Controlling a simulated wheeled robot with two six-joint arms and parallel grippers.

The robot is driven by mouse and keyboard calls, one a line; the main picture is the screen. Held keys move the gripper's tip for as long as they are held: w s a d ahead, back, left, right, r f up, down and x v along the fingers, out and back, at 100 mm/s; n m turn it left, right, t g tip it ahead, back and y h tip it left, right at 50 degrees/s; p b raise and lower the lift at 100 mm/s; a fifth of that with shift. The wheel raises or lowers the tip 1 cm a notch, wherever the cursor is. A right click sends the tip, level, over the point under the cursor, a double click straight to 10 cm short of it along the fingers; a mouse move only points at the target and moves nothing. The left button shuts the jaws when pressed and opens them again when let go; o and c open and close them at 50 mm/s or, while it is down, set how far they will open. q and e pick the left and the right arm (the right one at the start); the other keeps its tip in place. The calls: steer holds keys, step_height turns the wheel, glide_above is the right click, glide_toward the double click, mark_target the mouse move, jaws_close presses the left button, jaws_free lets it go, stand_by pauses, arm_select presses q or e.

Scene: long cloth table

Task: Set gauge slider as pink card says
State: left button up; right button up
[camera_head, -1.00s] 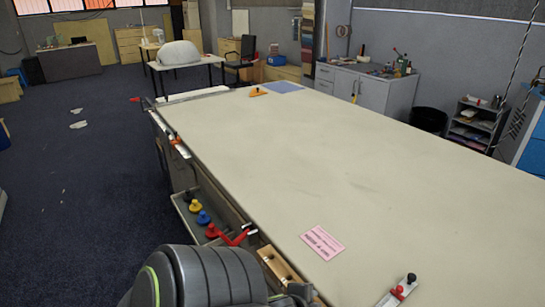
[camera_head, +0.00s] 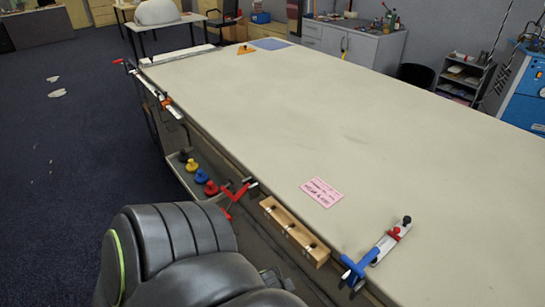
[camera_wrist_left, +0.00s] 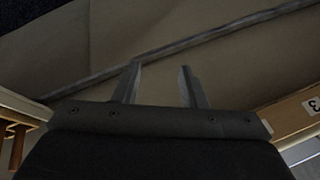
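The pink card (camera_head: 322,192) lies flat on the table near its front edge; its print is too small to read. Right of it, a pale bar with a red slider and a black knob (camera_head: 390,240) lies at the edge, beside a blue clamp (camera_head: 356,271). Another pale strip with an orange-red piece (camera_head: 166,103) runs along the left edge; I cannot tell which is the gauge. My left gripper (camera_wrist_left: 160,78) is open and empty in the left wrist view, with its fingers apart. In the head view my left arm mostly hides it. My right gripper is not in view.
A wooden block with slots (camera_head: 295,231) sits on the table's near edge. A red clamp (camera_head: 235,192) and a tray with yellow, blue and red knobs (camera_head: 193,178) are left of it. An orange piece (camera_head: 245,49) lies far back. The cloth tabletop (camera_head: 300,110) is mostly clear.

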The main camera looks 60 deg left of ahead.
mark_target(316, 267)
arm_select(q)
steer(key=shift+s+a+f, duration=0.1)
steer(key=shift+s+f, duration=0.1)
steer(key=shift+f, duration=0.2)
